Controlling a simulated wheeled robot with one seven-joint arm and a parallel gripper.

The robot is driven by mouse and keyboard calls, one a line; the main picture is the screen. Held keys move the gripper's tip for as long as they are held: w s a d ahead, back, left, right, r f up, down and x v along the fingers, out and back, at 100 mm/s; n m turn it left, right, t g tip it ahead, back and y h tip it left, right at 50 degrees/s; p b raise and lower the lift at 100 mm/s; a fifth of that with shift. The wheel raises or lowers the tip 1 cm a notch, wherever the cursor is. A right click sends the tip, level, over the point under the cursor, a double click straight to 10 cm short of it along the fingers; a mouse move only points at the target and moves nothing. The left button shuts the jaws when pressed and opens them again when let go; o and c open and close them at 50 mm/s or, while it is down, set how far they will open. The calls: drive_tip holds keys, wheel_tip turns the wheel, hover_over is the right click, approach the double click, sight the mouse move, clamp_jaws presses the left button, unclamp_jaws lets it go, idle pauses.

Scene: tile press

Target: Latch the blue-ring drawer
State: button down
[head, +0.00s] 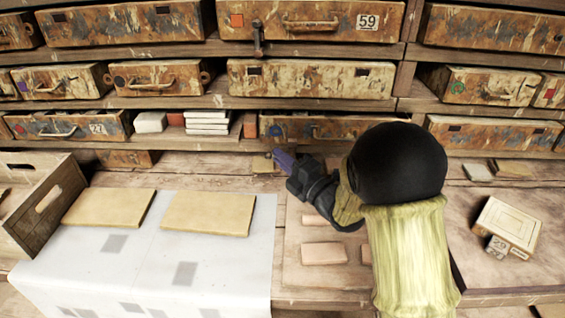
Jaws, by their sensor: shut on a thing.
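The blue-ring drawer (325,127) sits in the lower row at the centre, with a blue mark at the left of its rusty front. Its front looks roughly level with its row, but I cannot tell whether it is fully in. My gripper (276,157) is just below the drawer's left end, its purplish fingers shut on a small piece that seems to be the latch. My arm covers part of the drawer's right side.
A rusty drawer marked 59 (340,20) above has a dark latch (258,40) hanging at its left. Tan slabs (207,213) lie on white paper, beside a wooden crate (45,205). Pinkish tiles (324,253) lie near my arm.

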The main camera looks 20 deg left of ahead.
drive_tip(key=shift+s+a+f+m+b, duration=0.1)
drive_tip(key=shift+f+m+b, duration=0.2)
drive_tip(key=shift+b, duration=0.65)
drive_tip(key=r+m+t+y+b, duration=0.1)
drive_tip(key=b, duration=0.2)
drive_tip(key=shift+m, duration=0.3)
drive_tip(key=c, duration=1.5)
unclamp_jaws()
drive_tip(key=shift+r, duration=0.1)
